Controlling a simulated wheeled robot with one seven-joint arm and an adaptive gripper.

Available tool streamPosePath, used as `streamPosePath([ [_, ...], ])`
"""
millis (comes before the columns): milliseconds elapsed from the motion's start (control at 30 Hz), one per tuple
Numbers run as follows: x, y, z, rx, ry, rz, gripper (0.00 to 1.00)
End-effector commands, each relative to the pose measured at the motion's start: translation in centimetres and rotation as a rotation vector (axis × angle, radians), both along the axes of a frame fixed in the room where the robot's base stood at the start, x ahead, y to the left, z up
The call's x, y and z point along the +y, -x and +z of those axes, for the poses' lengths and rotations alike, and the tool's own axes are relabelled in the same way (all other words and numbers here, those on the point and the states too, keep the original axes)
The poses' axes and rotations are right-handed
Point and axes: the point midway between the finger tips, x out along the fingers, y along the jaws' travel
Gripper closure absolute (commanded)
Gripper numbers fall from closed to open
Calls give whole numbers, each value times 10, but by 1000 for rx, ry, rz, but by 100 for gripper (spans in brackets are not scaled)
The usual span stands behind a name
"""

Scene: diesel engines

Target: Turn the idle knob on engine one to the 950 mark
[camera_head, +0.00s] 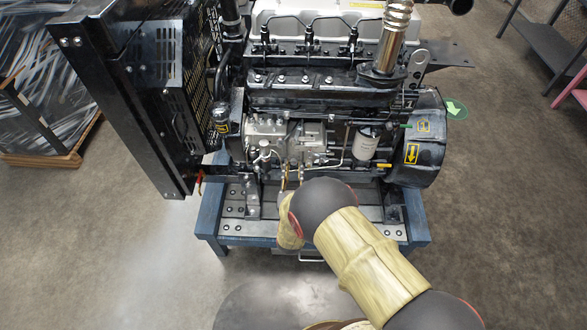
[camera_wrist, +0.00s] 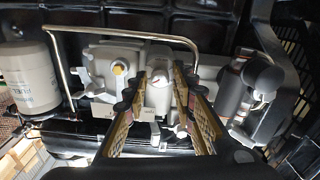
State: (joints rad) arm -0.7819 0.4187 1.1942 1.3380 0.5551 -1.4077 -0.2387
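Engine one, as I take it, is the black diesel engine (camera_head: 320,95) on a blue stand in the head view. A grey metal pump housing (camera_head: 265,128) is on its near side, and it fills the middle of the wrist view (camera_wrist: 100,62). A small pale knob with a red mark (camera_wrist: 158,83) faces the wrist camera. My gripper (camera_wrist: 160,78) points at it, open, one finger on each side; contact cannot be told. In the head view my gripper (camera_head: 291,168) is at the housing, partly hidden by my arm. The 950 mark is not readable.
A yellow-centred fitting (camera_wrist: 118,68) is left of the knob, under a bent metal pipe (camera_wrist: 120,30). A white filter (camera_wrist: 30,78) stands at left, a dark cylinder (camera_wrist: 235,92) at right. The blue stand (camera_head: 212,215) is below the engine. The floor in front is clear.

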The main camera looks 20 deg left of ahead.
Motion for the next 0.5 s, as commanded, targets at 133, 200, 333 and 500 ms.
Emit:
streamPosePath([
  [133, 1, -2, 0, 0, 0, 0, 74],
  [200, 1, -2, 0, 0, 0, 0, 74],
  [333, 1, -2, 0, 0, 0, 1, 78],
  [500, 1, -1, 0, 0, 0, 1, 88],
])
